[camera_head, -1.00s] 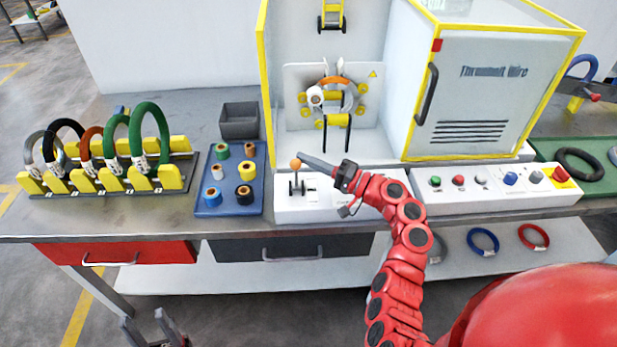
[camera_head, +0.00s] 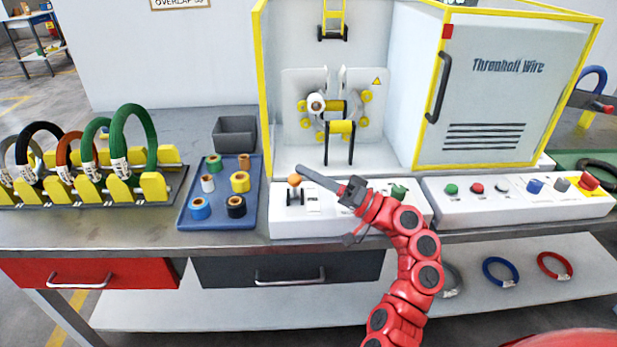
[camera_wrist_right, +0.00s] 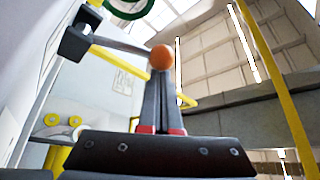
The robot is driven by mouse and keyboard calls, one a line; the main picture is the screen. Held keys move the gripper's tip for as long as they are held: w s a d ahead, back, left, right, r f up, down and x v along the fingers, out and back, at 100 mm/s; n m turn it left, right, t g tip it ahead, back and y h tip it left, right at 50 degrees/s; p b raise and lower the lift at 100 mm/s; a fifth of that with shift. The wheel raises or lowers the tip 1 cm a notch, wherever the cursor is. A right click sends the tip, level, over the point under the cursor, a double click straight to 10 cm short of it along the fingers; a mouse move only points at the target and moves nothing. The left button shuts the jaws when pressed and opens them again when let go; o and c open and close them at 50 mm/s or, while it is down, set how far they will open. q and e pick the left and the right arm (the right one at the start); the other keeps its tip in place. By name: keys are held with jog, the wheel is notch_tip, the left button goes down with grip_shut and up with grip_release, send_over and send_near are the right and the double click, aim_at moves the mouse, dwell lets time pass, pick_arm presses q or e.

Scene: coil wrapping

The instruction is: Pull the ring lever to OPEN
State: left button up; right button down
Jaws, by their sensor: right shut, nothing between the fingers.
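The ring lever has an orange ball knob (camera_head: 294,181) and sits at the left end of the white control box (camera_head: 340,225). It appears tilted toward the front; its label is too small to read. My right gripper (camera_head: 301,169) is shut and empty, its tips just behind the knob. In the right wrist view the knob (camera_wrist_right: 162,57) shows just past the closed fingertips (camera_wrist_right: 157,85); I cannot tell if they touch. The wrapping head (camera_head: 331,108) stands behind in the yellow-edged cabinet, with no orange arc across its top. My left gripper is not in view.
A blue tray (camera_head: 222,217) with several small rolls lies left of the lever. A rack (camera_head: 80,195) of coils stands farther left, and a grey bin (camera_head: 235,133) behind the tray. A second button panel (camera_head: 500,210) is on the right.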

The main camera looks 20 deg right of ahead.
dwell(0.3)
jog(key=v, duration=1.7)
jog(key=shift+d+b, duration=0.25)
jog(key=shift+b, duration=0.1)
jog(key=shift+s, duration=0.1)
